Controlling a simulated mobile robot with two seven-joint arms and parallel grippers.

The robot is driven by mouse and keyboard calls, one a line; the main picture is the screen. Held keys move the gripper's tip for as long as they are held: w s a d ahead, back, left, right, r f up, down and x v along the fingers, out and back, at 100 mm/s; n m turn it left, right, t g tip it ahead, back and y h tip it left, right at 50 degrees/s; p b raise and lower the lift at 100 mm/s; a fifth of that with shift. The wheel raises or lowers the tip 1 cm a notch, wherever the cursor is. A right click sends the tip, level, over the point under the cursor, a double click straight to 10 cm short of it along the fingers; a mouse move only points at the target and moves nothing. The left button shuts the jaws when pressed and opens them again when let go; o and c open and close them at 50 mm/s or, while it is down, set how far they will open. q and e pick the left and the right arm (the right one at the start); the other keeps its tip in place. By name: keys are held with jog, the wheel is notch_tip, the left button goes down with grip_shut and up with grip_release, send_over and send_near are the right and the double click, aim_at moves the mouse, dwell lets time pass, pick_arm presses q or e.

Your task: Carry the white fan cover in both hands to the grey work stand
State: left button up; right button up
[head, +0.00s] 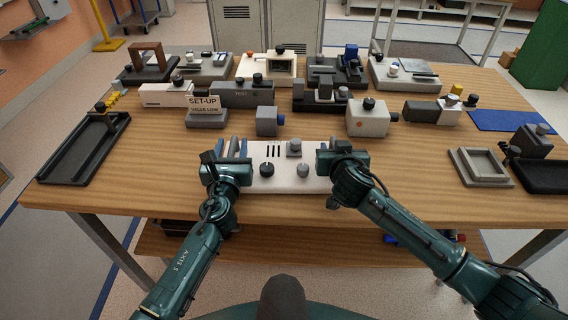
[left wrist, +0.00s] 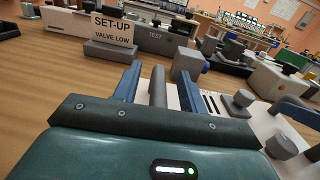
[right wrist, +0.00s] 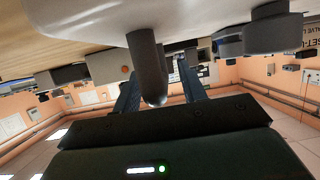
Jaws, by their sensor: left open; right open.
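The white fan cover (head: 262,184) lies flat near the front edge of the wooden table. It has dark slots, knobs and a grey block on top. My left gripper (head: 232,148) is at its left end, open, with a grey bar-like handle (left wrist: 157,88) between its blue fingers in the left wrist view. My right gripper (head: 328,150) is at its right end, open, with a dark grey rounded handle (right wrist: 147,62) between its fingers in the right wrist view. I cannot tell whether the fingers touch the handles. I cannot tell for certain which object is the grey work stand.
A light grey square frame (head: 462,165) sits at the right of the table. A long black tray (head: 60,169) lies at the left. A "SET-UP" sign (head: 203,105), a grey block (head: 267,121) and several devices stand behind the cover. Bare wood lies on both sides.

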pick_arm(q)
grip_shut()
pick_arm(e)
grip_shut()
dwell(0.4)
